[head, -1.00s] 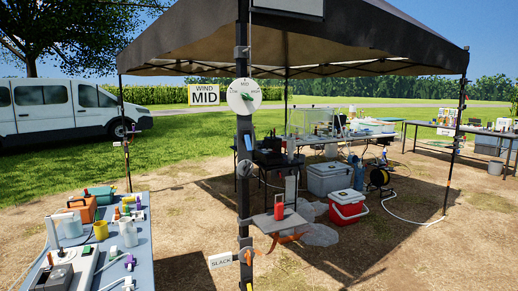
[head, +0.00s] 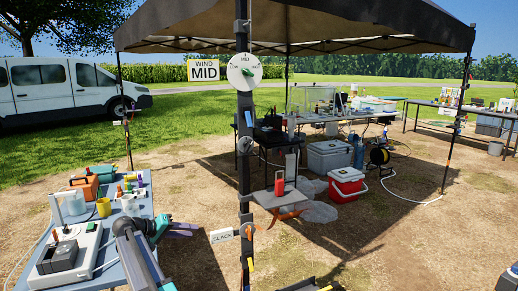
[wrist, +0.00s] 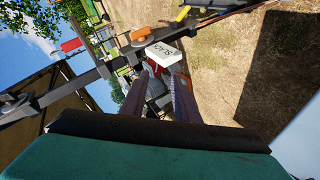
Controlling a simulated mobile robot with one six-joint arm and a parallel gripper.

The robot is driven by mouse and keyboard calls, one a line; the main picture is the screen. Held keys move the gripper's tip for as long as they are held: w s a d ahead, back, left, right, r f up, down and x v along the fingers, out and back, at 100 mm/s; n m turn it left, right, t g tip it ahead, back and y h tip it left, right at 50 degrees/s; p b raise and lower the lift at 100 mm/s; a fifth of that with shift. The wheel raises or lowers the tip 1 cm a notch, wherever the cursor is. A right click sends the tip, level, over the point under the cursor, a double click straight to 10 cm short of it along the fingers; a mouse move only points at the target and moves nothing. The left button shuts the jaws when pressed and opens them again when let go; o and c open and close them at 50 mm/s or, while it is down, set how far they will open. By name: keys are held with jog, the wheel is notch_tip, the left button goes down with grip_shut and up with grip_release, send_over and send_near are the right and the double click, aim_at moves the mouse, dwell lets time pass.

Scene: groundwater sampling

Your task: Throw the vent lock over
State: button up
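I see no part labelled as the vent lock, and I cannot tell which fitting it is. The dark tent post (head: 244,160) carries a round white dial (head: 244,71) with a green pointer near MID, a small blue lever (head: 248,118), and an orange knob (head: 247,231) beside a SLACK tag (head: 222,236). A yellow piece (head: 251,265) sits lower. My gripper (head: 184,229) is left of the post, apart from it. In the wrist view its two purple fingers (wrist: 158,95) stand apart and empty, with the SLACK tag (wrist: 163,51) and orange knob (wrist: 143,35) beyond them.
A blue-topped table (head: 112,272) with instruments stands left, beneath my arm. A red cooler (head: 347,187) and grey cooler (head: 329,158) sit on the ground behind. A WIND MID sign (head: 206,70) hangs behind the post.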

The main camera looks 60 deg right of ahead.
jog(key=s+d+r+m+g+h, duration=0.15)
jog(key=d+r, duration=0.25)
jog(key=r, duration=0.5)
jog(key=s+d+r+m+g, duration=0.1)
jog(key=d+r+m, duration=0.25)
jog(key=r, duration=0.65)
jog(key=m+g, duration=0.4)
jog(key=m, duration=0.1)
send_near(249, 120)
notch_tip(249, 120, down, 2)
jog(key=shift+s+h, duration=0.2)
jog(key=shift+h, duration=0.25)
jog(key=shift+s+d, duration=0.1)
jog(key=p+x, duration=0.2)
jog(key=x, duration=1.1)
jog(key=shift+d, duration=0.2)
jog(key=shift+s+f, duration=0.1)
jog(key=shift+s, duration=0.05)
jog(key=shift+a, duration=0.1)
grip_shut()
